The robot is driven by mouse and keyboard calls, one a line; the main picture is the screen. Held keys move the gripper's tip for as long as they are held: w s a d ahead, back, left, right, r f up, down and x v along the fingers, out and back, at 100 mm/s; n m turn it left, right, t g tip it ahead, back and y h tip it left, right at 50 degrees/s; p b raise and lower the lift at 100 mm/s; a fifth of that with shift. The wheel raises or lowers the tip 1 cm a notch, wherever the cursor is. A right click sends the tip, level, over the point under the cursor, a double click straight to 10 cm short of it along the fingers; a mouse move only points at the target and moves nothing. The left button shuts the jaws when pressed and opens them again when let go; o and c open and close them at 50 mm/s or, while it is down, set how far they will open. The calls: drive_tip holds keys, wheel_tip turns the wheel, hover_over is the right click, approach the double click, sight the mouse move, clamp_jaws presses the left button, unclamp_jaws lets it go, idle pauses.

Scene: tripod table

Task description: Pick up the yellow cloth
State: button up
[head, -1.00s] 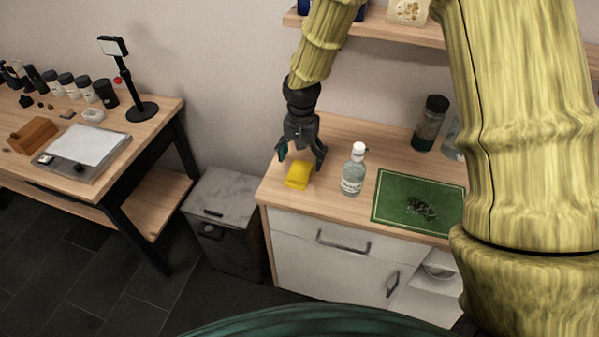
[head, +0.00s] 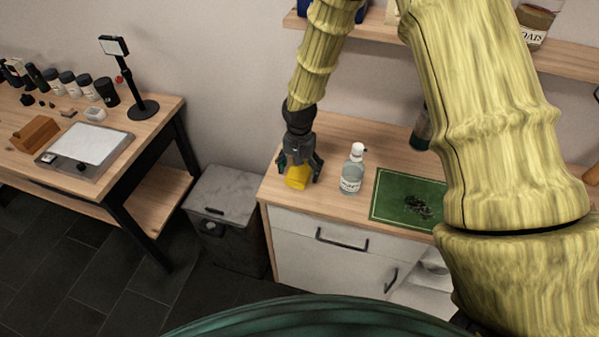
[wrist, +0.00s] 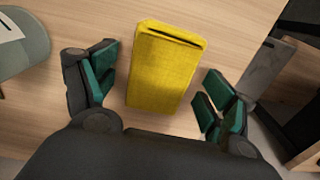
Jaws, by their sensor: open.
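The yellow cloth (head: 297,178) is a folded block lying on the wooden counter near its left front corner. In the wrist view the cloth (wrist: 163,68) lies between my two fingers, with bare wood showing on both sides of it. My gripper (head: 298,170) points down over the cloth in the head view, its fingers on either side. In the wrist view my gripper (wrist: 160,97) is open, its green pads apart from the cloth. The gripper partly hides the cloth's upper part in the head view.
A clear bottle (head: 352,170) stands just right of the cloth. A green mat (head: 388,197) with dark bits (head: 418,206) lies farther right. A grey bin (head: 222,215) stands below the counter's left edge. The shelf (head: 465,50) is above.

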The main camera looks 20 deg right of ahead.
sight(299, 170)
drive_tip(key=c, duration=1)
drive_tip(key=shift+r, duration=0.1)
drive_tip(key=shift+r+b, duration=0.55)
drive_tip(key=shift+r, duration=0.25)
drive_tip(key=shift+r+b, duration=0.35)
drive_tip(key=shift+r, duration=0.5)
drive_tip(key=s+a+b, duration=0.1)
drive_tip(key=s+a, duration=0.1)
drive_tip(key=s, duration=0.3)
drive_tip(key=s+a+r+b, duration=0.1)
drive_tip(key=s+a, duration=0.1)
drive_tip(key=s, duration=0.3)
drive_tip(key=s+a+b, duration=0.2)
drive_tip(key=s, duration=0.2)
drive_tip(key=shift+s+a+r, duration=0.15)
drive_tip(key=shift+s+r, duration=0.15)
drive_tip(key=shift+s, duration=0.1)
